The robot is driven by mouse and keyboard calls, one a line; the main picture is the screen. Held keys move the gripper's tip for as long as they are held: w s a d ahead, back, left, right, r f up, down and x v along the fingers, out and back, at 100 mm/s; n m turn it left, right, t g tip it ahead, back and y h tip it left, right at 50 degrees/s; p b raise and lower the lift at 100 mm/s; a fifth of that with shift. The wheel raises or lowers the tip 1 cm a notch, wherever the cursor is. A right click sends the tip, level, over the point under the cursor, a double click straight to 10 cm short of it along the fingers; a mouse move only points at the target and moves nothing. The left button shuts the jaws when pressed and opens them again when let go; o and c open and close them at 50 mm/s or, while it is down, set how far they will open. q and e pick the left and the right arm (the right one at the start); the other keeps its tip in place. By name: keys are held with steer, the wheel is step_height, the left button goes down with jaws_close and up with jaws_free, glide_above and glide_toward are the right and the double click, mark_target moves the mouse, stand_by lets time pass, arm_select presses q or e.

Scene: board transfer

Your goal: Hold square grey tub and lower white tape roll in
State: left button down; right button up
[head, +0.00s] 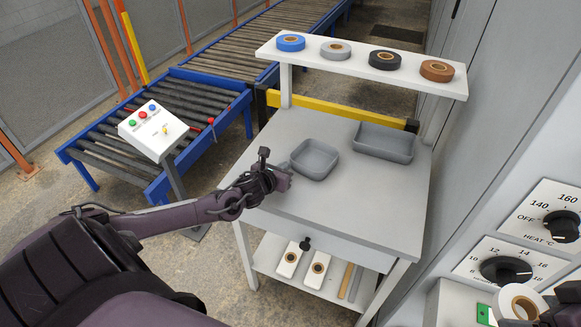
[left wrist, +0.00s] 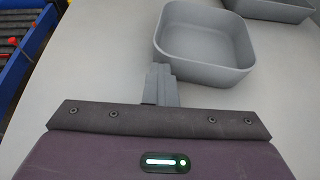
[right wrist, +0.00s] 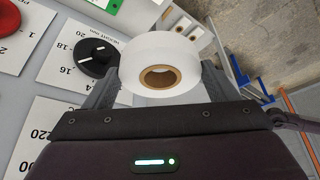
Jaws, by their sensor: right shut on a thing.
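The square grey tub (head: 315,158) stands upright and empty on the table; its near wall shows in the left wrist view (left wrist: 208,77). My left gripper (head: 284,181) is low over the table just left of the tub. In the left wrist view its fingers (left wrist: 160,75) are together, tips at the tub's near left corner; I cannot tell whether they touch it. My right gripper (right wrist: 160,85) is shut on the white tape roll (right wrist: 160,62), one finger on each side. The roll (head: 521,303) is at the lower right of the head view, away from the table.
A grey rectangular tub (head: 385,142) stands at the table's back right. A shelf (head: 360,52) above holds blue, grey, black and brown rolls. A panel with dials (head: 505,268) is at the right, near my right gripper. The table's front (head: 350,215) is clear.

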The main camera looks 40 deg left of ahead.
arm_select(q)
steer(key=c, duration=1.6)
jaws_free()
steer(key=shift+o, duration=0.2)
steer(key=shift+s, duration=0.1)
